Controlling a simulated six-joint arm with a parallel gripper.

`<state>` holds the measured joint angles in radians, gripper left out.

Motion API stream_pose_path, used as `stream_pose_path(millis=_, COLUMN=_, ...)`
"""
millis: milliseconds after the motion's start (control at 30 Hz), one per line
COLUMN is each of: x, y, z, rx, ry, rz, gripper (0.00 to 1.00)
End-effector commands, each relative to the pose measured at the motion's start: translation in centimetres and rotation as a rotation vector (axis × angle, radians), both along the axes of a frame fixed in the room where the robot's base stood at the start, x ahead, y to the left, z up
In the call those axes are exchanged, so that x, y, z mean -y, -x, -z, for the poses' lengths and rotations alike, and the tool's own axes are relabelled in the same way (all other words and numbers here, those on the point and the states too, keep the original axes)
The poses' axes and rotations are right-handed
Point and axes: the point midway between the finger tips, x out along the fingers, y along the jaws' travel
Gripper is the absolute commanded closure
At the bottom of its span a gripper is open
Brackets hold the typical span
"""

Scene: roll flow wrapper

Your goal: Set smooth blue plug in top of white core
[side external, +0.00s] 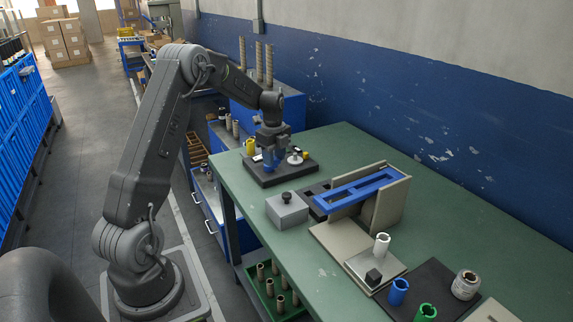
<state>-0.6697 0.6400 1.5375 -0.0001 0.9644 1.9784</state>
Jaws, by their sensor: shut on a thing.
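The white core (382,246) stands upright on a pale plate at the right part of the green bench, with a dark opening in its top. My gripper (270,160) is far from it, low over a dark board at the bench's back left. It is shut on a blue piece (267,165), which looks like the blue plug; the fingers partly hide it. Whether its surface is smooth is too small to tell, and I cannot tell whether it touches the board.
The dark board (262,180) also holds a yellow piece (250,147) and a white disc-like piece (295,158). A blue frame on beige uprights (390,205) and a grey block (287,211) stand between gripper and core. Blue (398,291) and green (426,313) cores stand beyond.

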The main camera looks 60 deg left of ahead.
Motion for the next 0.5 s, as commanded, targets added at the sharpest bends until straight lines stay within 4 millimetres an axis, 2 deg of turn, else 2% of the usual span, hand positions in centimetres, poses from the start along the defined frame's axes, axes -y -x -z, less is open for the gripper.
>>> stream_pose_path(millis=433, x=-0.4, y=0.4, z=-8.3, rx=0.004, ry=-0.003, rz=0.001, gripper=0.83)
stream_pose_path(millis=500, x=0.8, y=-0.5, z=-8.1, rx=-0.001, ry=0.001, rz=0.005, gripper=0.83)
